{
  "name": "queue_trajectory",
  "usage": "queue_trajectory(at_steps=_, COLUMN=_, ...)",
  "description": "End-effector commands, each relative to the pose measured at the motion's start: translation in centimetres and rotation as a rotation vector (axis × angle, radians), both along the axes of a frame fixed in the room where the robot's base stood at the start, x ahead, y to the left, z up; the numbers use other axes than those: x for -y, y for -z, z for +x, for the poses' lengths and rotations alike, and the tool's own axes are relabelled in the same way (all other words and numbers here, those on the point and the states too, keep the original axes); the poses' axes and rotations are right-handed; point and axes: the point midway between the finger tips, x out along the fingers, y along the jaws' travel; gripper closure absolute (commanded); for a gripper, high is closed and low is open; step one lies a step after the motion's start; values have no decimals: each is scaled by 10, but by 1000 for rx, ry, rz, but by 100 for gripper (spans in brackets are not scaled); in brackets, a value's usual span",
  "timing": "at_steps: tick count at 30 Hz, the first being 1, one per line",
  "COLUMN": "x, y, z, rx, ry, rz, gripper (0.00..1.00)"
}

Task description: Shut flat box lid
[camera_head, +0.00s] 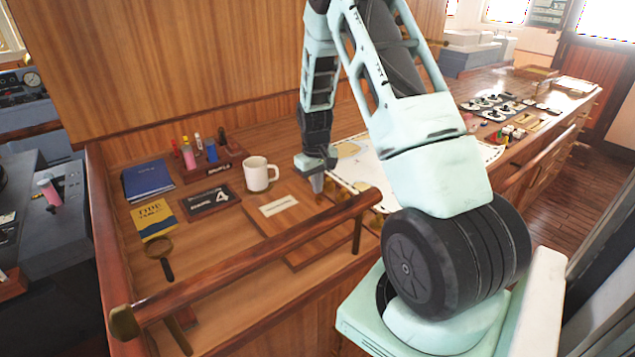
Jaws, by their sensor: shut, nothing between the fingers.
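A flat wooden box (306,222) lies on the wooden counter, at the middle of the head view. Its top bears a pale label plate (279,205). The lid looks down and level with the box, but I cannot tell whether it is fully closed. The rail in front hides part of the box's near side. My gripper (317,184) points down by the box's far right corner, right of the white mug. Its fingers are together and hold nothing. I cannot tell whether the fingertips touch the box.
A white mug (259,174) stands just behind the box. A number 4 plaque (211,201), a blue book (148,180), a yellow tide table (153,219) and a magnifier (160,254) lie left. A wooden rail (250,260) runs along the front. A chart (375,163) lies right.

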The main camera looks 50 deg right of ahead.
Motion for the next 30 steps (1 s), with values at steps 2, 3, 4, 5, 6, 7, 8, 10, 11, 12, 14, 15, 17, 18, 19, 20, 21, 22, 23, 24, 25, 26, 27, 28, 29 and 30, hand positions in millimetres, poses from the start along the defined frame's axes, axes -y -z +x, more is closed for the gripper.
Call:
queue_trajectory(at_steps=2, x=0, y=4, z=0, rx=-2, ry=0, rz=1, gripper=100)
queue_trajectory(at_steps=3, x=0, y=7, z=0, rx=-1, ry=0, rz=1, gripper=100)
queue_trajectory(at_steps=4, x=0, y=8, z=0, rx=-1, ry=0, rz=1, gripper=100)
queue_trajectory(at_steps=5, x=0, y=9, z=0, rx=0, ry=0, rz=0, gripper=100)
queue_trajectory(at_steps=6, x=0, y=10, z=0, rx=0, ry=0, rz=0, gripper=100)
queue_trajectory(at_steps=7, x=0, y=10, z=0, rx=0, ry=0, rz=0, gripper=100)
queue_trajectory(at_steps=8, x=0, y=11, z=0, rx=0, ry=0, rz=0, gripper=100)
queue_trajectory(at_steps=10, x=0, y=11, z=0, rx=1, ry=0, rz=0, gripper=100)
queue_trajectory(at_steps=11, x=0, y=11, z=0, rx=1, ry=0, rz=0, gripper=100)
queue_trajectory(at_steps=12, x=0, y=11, z=0, rx=1, ry=0, rz=0, gripper=100)
queue_trajectory(at_steps=14, x=0, y=11, z=0, rx=1, ry=0, rz=0, gripper=100)
queue_trajectory(at_steps=15, x=0, y=11, z=0, rx=1, ry=0, rz=0, gripper=100)
queue_trajectory(at_steps=17, x=0, y=12, z=0, rx=0, ry=0, rz=0, gripper=100)
queue_trajectory(at_steps=18, x=1, y=15, z=0, rx=0, ry=0, rz=0, gripper=100)
queue_trajectory(at_steps=19, x=1, y=18, z=0, rx=0, ry=0, rz=0, gripper=100)
queue_trajectory(at_steps=20, x=2, y=21, z=0, rx=0, ry=0, rz=0, gripper=100)
queue_trajectory(at_steps=21, x=2, y=25, z=-1, rx=0, ry=0, rz=0, gripper=100)
queue_trajectory(at_steps=22, x=3, y=28, z=-1, rx=0, ry=0, rz=0, gripper=100)
queue_trajectory(at_steps=23, x=3, y=31, z=-1, rx=0, ry=0, rz=0, gripper=100)
queue_trajectory(at_steps=24, x=4, y=35, z=-1, rx=0, ry=0, rz=0, gripper=100)
queue_trajectory(at_steps=25, x=4, y=36, z=-1, rx=0, ry=0, rz=0, gripper=100)
queue_trajectory(at_steps=26, x=4, y=36, z=-1, rx=0, ry=0, rz=1, gripper=100)
queue_trajectory(at_steps=27, x=4, y=36, z=-1, rx=-1, ry=0, rz=1, gripper=100)
queue_trajectory(at_steps=28, x=4, y=36, z=-2, rx=-2, ry=0, rz=1, gripper=100)
queue_trajectory(at_steps=29, x=4, y=37, z=-2, rx=-3, ry=0, rz=2, gripper=100)
queue_trajectory(at_steps=30, x=4, y=37, z=-2, rx=-3, ry=0, rz=2, gripper=100)
